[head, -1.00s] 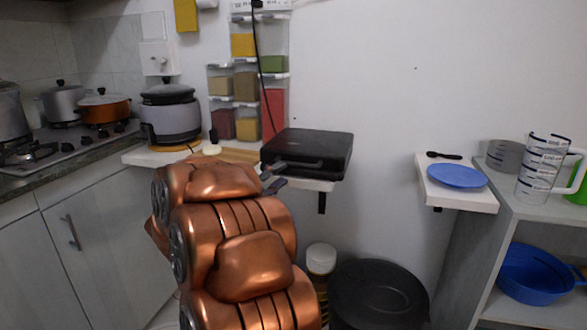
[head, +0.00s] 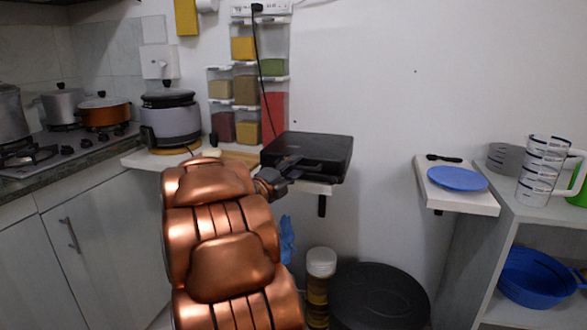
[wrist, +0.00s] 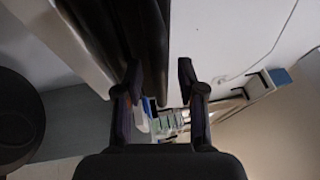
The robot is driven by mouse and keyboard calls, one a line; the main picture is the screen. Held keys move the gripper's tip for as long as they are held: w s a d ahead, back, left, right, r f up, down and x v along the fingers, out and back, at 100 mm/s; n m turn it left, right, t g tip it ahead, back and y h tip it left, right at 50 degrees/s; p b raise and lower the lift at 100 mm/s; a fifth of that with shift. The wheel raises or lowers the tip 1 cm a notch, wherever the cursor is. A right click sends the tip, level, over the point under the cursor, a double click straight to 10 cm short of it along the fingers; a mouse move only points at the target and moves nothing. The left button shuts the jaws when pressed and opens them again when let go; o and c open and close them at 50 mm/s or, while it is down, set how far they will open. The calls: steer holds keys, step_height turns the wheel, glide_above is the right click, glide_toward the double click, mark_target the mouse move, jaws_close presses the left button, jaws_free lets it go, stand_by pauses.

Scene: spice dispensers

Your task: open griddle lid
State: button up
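The black griddle (head: 325,152) sits on a white wall shelf, and its lid looks shut. My gripper (head: 285,172) is at the griddle's front left, in front of its handle, which it largely hides. In the wrist view, the two fingertips of my gripper (wrist: 158,80) are spread apart. The dark griddle (wrist: 110,25) fills the upper left there, with a dark rounded edge reaching close to the left finger. I cannot tell whether the finger touches it.
A black cable hangs behind the griddle. A blue plate (head: 457,179) lies on a separate shelf to the right. A lidded jar (head: 320,275) stands below.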

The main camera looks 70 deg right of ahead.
jaws_close()
stand_by(0.4)
steer(key=shift+r, duration=0.15)
